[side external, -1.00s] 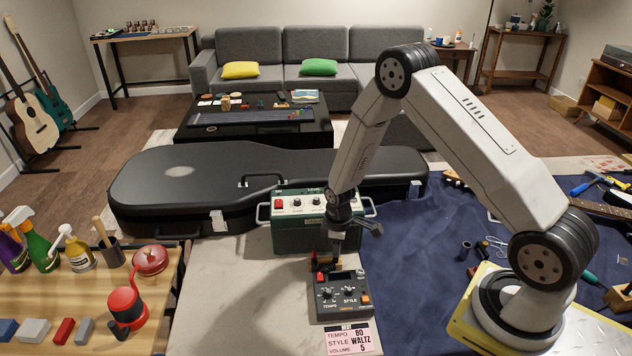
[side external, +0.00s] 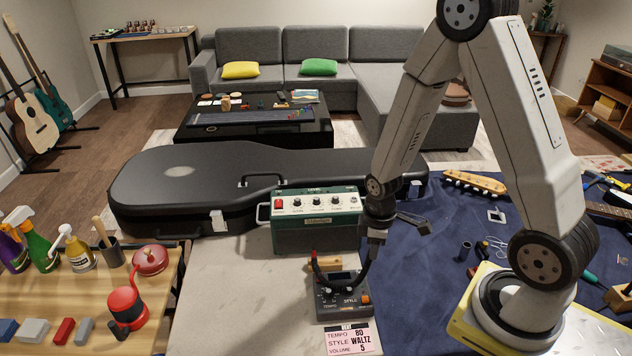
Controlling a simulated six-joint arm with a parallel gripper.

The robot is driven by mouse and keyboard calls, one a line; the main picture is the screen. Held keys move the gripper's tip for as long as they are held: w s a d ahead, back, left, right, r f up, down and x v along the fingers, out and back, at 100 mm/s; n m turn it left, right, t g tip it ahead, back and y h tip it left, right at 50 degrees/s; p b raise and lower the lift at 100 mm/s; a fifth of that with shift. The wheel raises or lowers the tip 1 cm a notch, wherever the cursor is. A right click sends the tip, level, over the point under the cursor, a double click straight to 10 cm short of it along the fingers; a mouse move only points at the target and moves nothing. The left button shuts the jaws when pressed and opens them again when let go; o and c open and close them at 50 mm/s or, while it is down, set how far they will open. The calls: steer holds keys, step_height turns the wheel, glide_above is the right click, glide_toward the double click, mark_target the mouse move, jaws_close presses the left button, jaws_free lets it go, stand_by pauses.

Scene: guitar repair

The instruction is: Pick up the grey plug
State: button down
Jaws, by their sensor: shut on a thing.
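My gripper (side external: 376,240) points down above the right side of the small black rhythm box (side external: 340,302). It is shut on the end of a black cable (side external: 366,268). The grey plug at that end is mostly hidden between the jaws, and its details are too small to make out. The cable hangs from the jaws and curves down and left across the top of the box. Its other part rises in a loop at the box's back left, near a small wooden block (side external: 326,263).
A green amplifier (side external: 316,222) stands behind the box, left of my gripper. A black guitar case (side external: 190,185) lies farther back. A pink label card (side external: 349,340) lies in front of the box. The blue cloth (side external: 440,270) to the right is partly bare.

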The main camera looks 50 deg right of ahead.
steer(key=shift+s+a+r, duration=0.1)
steer(key=shift+s+r, duration=0.15)
steer(key=shift+s, duration=0.3)
steer(key=shift+s+a+r, duration=0.1)
steer(key=shift+s+r, duration=0.15)
steer(key=shift+s, duration=0.3)
steer(key=shift+r, duration=0.15)
steer(key=shift+r, duration=0.7)
steer(key=shift+r, duration=1.2)
steer(key=w+d+r, duration=0.2)
steer(key=w+d, duration=0.4)
steer(key=w, duration=0.2)
steer(key=w+d+r, duration=0.2)
steer(key=w+d, duration=0.5)
steer(key=w, duration=0.1)
steer(key=shift+w+r, duration=0.25)
